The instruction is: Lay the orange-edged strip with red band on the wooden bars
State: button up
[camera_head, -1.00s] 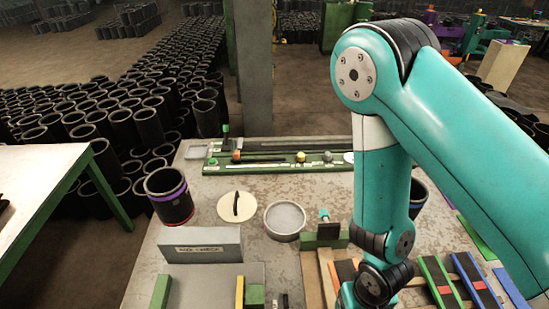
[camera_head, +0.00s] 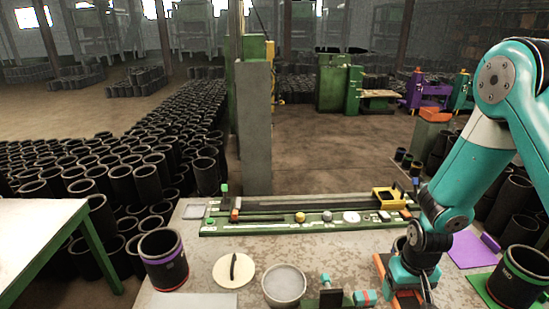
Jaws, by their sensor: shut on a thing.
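My gripper (camera_head: 425,292) is at the lower right, pointing down, and its fingertips are cut off by the bottom edge of the picture. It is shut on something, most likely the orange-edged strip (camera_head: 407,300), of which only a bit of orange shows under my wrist. The red band cannot be made out there. Part of the wooden bars (camera_head: 381,265) shows just left of my wrist; the rest is hidden by my arm or out of frame. I cannot tell whether the strip touches the bars.
A dark block with a teal knob (camera_head: 325,281) and a teal piece with a red band (camera_head: 365,297) stand left of my gripper. A round metal dish (camera_head: 284,285), a cream disc (camera_head: 234,270) and black sleeves (camera_head: 163,259) are further left. A green rail fixture (camera_head: 310,218) lies behind.

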notch_tip(320, 180, down, 20)
jog(key=b, duration=1.8)
jog(key=shift+a+r+b, duration=0.2)
jog(key=shift+b, duration=0.15)
jog(key=shift+s, duration=0.2)
